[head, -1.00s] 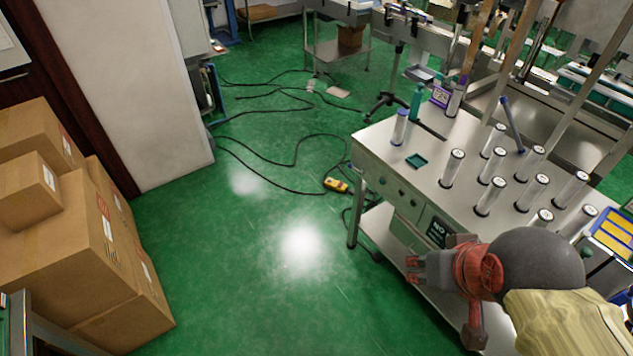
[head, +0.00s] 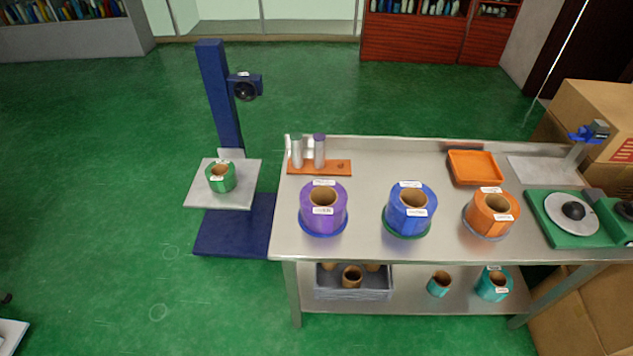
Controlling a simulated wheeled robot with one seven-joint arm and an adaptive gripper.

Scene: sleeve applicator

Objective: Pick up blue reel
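In the head view, the blue reel (head: 398,217) stands upright on a green round base on the steel table (head: 340,253). It has white labels and a brown core. A purple reel (head: 323,215) on a blue base stands to its left. An orange reel (head: 477,215) on a grey base stands to its right. There is clear table between the reels. My gripper is out of view.
A blue stand holds a green reel (head: 221,178) on a grey plate at the left. An orange holder with two cylinders, an orange tray (head: 474,167) and a green device (head: 560,228) sit on the table. Below are a grey crate (head: 352,289) and teal reels. Open green floor lies left.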

